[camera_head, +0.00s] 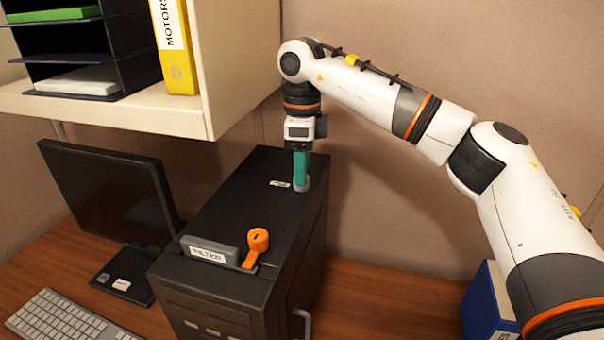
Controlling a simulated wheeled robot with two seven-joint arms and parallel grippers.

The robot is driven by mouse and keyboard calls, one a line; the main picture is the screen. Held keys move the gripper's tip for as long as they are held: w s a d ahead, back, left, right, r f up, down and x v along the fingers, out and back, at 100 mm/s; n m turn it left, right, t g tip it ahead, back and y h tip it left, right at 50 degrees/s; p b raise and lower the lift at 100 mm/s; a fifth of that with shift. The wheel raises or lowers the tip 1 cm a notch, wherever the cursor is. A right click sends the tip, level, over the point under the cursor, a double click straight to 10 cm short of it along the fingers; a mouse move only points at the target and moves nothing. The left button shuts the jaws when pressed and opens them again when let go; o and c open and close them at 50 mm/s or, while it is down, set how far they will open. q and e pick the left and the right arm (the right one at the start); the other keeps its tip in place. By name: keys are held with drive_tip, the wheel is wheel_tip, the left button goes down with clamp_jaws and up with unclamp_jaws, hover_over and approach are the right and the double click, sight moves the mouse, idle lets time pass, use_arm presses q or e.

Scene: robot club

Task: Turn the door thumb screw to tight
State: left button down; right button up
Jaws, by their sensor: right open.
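A black computer case (236,200) stands on the desk. A small grey round part (303,186), which looks like the thumb screw, sits near the right rear edge of its top. My right gripper (301,178) points straight down over this part, its teal fingers at or just above it. The fingers are open, but from here they overlap, and I cannot tell whether they touch the part. The fingers hide some of it, so its turn position does not show. My left gripper is out of view.
An orange lever (257,243) and a grey filter block (209,250) stand up from the case's front top. A monitor (108,203) and keyboard (62,318) are at left. A shelf (150,108) overhangs behind left. A blue binder (486,305) stands at right.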

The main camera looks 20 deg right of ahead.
wheel_tip(320, 180, up, 10)
idle(0.3)
drive_tip(key=shift+w+f, duration=0.1)
drive_tip(key=shift+w, duration=0.05)
